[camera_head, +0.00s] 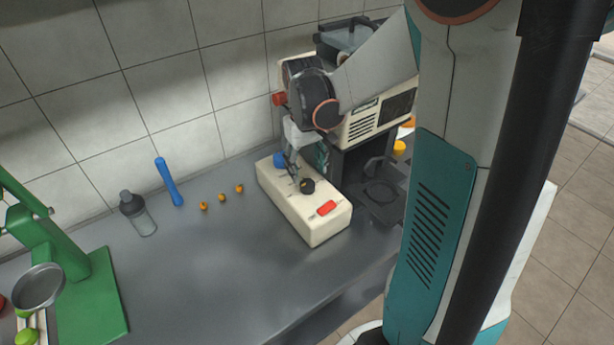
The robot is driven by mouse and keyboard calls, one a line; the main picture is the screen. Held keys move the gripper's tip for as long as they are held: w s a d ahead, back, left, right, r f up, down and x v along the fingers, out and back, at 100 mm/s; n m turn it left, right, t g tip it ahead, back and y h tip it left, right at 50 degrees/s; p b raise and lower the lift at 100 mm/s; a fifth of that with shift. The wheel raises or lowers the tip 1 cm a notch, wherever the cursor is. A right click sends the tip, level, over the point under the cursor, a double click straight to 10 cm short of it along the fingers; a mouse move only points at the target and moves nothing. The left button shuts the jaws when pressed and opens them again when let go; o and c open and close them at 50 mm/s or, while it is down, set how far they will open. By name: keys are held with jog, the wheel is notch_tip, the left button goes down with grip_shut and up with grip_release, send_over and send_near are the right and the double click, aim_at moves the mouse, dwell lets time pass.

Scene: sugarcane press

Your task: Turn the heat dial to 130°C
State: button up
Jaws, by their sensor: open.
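A cream control box (312,228) sits on the grey counter near the wall. A small black dial (307,186) is on its top, with a blue knob (280,160) toward its far end and a red rocker switch (327,208) toward its near end. I cannot read any temperature marks, nor tell for sure which knob is the heat dial. My gripper (297,178) is open and points down over the box, between the blue knob and the black dial, close to the black dial. Whether it touches the dial I cannot tell. The gripper partly hides the box top.
A cream and black machine (359,126) with a red knob (279,98) stands behind the box. To the left are several small orange pieces (222,197), a blue stick (169,182), a shaker bottle (138,213) and a green press (80,285). The front middle counter (215,275) is clear.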

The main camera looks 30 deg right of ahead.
aim_at(306, 184)
notch_tip(306, 184, up, 7)
jog(key=shift+f, duration=0.15)
jog(key=shift+a, duration=0.15)
dwell(0.5)
